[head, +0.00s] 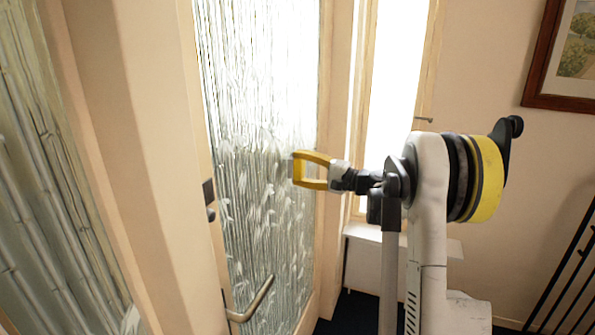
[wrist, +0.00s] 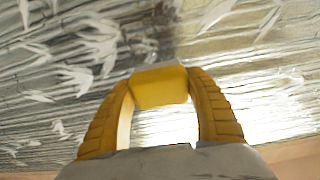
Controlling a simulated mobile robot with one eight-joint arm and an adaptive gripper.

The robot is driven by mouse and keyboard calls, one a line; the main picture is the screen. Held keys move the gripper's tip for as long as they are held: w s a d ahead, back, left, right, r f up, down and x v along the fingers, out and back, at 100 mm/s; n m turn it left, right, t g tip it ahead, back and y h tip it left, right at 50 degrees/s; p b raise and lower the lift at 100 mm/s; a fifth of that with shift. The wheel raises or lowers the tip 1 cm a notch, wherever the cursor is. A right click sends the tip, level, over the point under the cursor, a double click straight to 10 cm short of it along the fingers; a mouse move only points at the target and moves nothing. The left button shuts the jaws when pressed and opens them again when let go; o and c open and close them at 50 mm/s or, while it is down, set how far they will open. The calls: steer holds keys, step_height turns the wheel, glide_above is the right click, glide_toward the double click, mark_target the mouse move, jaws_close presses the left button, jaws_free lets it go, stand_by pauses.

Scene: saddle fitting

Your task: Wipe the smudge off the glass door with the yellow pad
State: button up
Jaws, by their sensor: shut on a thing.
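The glass door (head: 245,165) has patterned glass with leaf and stalk shapes in a pale wooden frame. It also fills most of the wrist view (wrist: 60,45). My gripper (head: 302,170), with yellow fingers, reaches in from the right in front of the glass. It is shut on the yellow pad (wrist: 160,86), which sits between the fingertips and faces the glass. The pad looks close to the glass, but I cannot tell whether it touches. I cannot make out the smudge against the pattern and glare.
A door handle (head: 252,300) sticks out low on the door, with a lock (head: 209,198) on its left edge. Another patterned glass panel (head: 45,190) is at the far left. A bright narrow window (head: 392,90) and a white ledge (head: 362,236) stand right of the door. A framed picture (head: 560,60) hangs upper right.

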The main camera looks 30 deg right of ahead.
mark_target(274, 179)
steer(key=shift+a, duration=0.15)
steer(key=shift+s+a, duration=1.25)
steer(key=shift+a, duration=0.1)
steer(key=shift+s+a+b, duration=0.15)
steer(key=shift+s+a, duration=0.55)
steer(key=shift+a, duration=0.3)
steer(key=shift+s+a+b, duration=0.1)
steer(key=shift+s+a, duration=0.6)
steer(key=shift+a, duration=0.25)
steer(key=shift+s+a+b, duration=0.15)
steer(key=shift+s+a, duration=0.55)
steer(key=shift+a, duration=0.3)
steer(key=shift+r, duration=0.4)
steer(key=shift+w+d, duration=1.1)
steer(key=shift+d, duration=0.4)
steer(key=shift+w+d, duration=1.15)
steer(key=shift+d, duration=0.3)
steer(key=shift+w+d, duration=1.1)
steer(key=shift+d, duration=0.4)
steer(key=shift+s+a+b, duration=0.1)
steer(key=shift+s+a, duration=1.05)
steer(key=shift+a, duration=0.35)
steer(key=shift+s+a+b, duration=0.15)
steer(key=shift+s+a, duration=0.95)
steer(key=shift+a, duration=0.35)
steer(key=shift+s+a+b, duration=0.1)
steer(key=shift+s+a, duration=1.05)
steer(key=shift+a, duration=0.35)
